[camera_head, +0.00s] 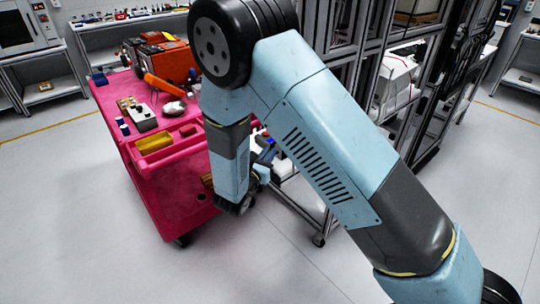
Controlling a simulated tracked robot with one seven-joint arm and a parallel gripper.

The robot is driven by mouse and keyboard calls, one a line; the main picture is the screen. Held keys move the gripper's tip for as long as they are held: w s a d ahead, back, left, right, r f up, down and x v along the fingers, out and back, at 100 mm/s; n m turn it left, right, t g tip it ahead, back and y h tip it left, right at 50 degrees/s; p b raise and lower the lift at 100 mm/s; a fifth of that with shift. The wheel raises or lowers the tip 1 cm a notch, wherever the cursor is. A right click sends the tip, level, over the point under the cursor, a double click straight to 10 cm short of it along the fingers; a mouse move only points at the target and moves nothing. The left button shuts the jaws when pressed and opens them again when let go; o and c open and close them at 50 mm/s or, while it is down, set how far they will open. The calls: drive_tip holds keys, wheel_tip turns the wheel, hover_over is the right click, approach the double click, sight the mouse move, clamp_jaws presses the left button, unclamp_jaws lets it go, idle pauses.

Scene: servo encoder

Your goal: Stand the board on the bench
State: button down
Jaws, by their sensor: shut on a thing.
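My gripper (264,160) is a small dark shape beside my blue wrist, right of the pink cart's edge and largely hidden by my own arm. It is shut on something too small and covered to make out. A small blue patch (269,141) shows just above it; I cannot tell whether this is part of the board. I cannot pick out the board with certainty. Benches stand along the back wall, one at the left (36,63) and one at the back (92,33). I cannot tell which one the task means.
A metal frame (345,30) stands behind my arm. The floor in front and to the right is clear.

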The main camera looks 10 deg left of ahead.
drive_tip(key=shift+f, duration=0.1)
drive_tip(key=c, duration=1.2)
unclamp_jaws()
drive_tip(key=v, duration=1.2)
